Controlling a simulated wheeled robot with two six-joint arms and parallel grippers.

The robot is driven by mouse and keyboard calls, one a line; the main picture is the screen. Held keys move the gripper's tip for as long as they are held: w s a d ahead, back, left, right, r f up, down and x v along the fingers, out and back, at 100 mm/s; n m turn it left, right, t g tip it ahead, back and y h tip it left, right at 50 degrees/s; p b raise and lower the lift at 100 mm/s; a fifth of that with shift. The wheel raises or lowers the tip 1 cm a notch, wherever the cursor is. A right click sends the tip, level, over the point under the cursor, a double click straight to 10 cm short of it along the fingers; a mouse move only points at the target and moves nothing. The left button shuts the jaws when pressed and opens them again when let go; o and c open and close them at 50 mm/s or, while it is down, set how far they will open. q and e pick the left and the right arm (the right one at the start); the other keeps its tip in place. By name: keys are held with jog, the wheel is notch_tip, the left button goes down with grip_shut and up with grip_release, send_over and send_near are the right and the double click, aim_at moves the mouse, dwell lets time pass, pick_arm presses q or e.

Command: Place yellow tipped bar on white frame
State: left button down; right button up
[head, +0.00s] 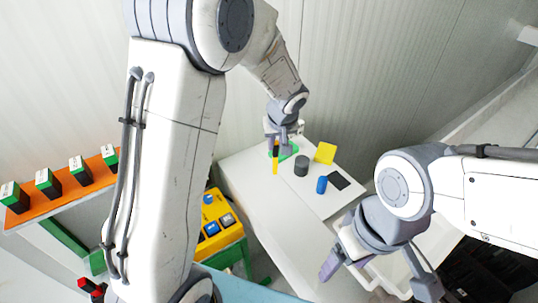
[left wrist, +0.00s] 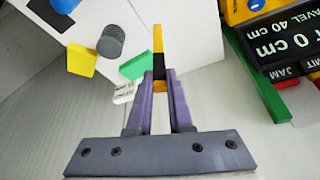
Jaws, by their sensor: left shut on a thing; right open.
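My left gripper (head: 284,134) is at the far end of the white table, shut on a bar with a yellow tip (head: 275,166). In the left wrist view the gripper (left wrist: 160,80) has the bar's black part between its fingertips, and the yellow end (left wrist: 158,38) sticks out beyond them. Whether the bar touches the surface below, I cannot tell. My right gripper (head: 385,268) is open and empty at the lower right. I cannot clearly pick out a white frame; a white board (head: 316,207) lies under the loose pieces.
Near the bar are a green piece (head: 290,151), a yellow block (head: 325,152), a dark grey cylinder (head: 301,166), a blue cylinder (head: 322,184) and a black flat piece (head: 339,180). A yellow box (head: 218,222) and an orange shelf (head: 62,195) stand left.

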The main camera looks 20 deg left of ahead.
aim_at(275, 158)
pick_arm(q)
jog(key=f, duration=0.1)
jog(key=a+f+b, duration=0.1)
jog(key=f, duration=0.1)
jog(key=f+b, duration=0.1)
jog(key=f, duration=0.1)
jog(key=shift+w+a, duration=0.15)
jog(key=shift+a, duration=0.2)
jog(key=shift+f+b, duration=0.2)
jog(key=shift+b, duration=0.3)
jog(key=c, duration=0.8)
grip_release()
jog(key=shift+c, duration=0.2)
jog(key=shift+r, duration=0.1)
